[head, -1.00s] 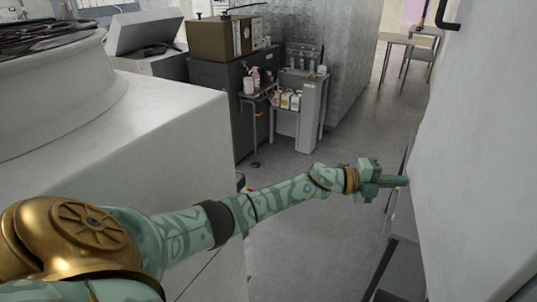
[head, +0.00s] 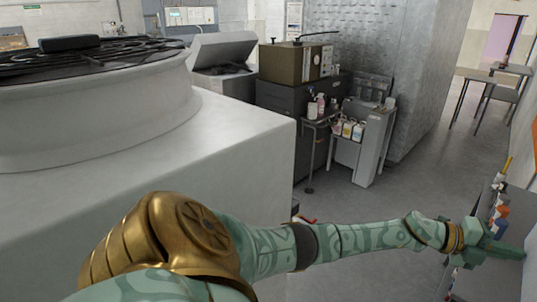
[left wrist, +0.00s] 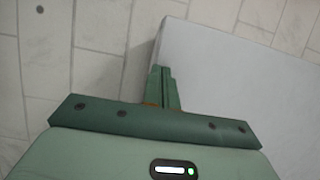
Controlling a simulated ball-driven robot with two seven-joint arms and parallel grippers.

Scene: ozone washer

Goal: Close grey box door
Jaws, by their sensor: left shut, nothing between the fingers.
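My left gripper (head: 508,251) reaches across to the far right of the head view, at the end of my green patterned arm. In the left wrist view its two fingers (left wrist: 163,73) are together, with nothing between them. A plain light grey flat panel (left wrist: 240,75) lies just beyond and to the right of the fingertips there. It may be the grey box door; I cannot tell whether the fingers touch it. No door or handle shows clearly in the head view now. My right gripper is not in view.
A large pale housing (head: 235,150) with a round fan top fills the left. A small side table with bottles (head: 346,129) stands ahead. A shelf with coloured items (head: 498,215) is beside my left gripper. The grey floor (head: 400,190) between is open.

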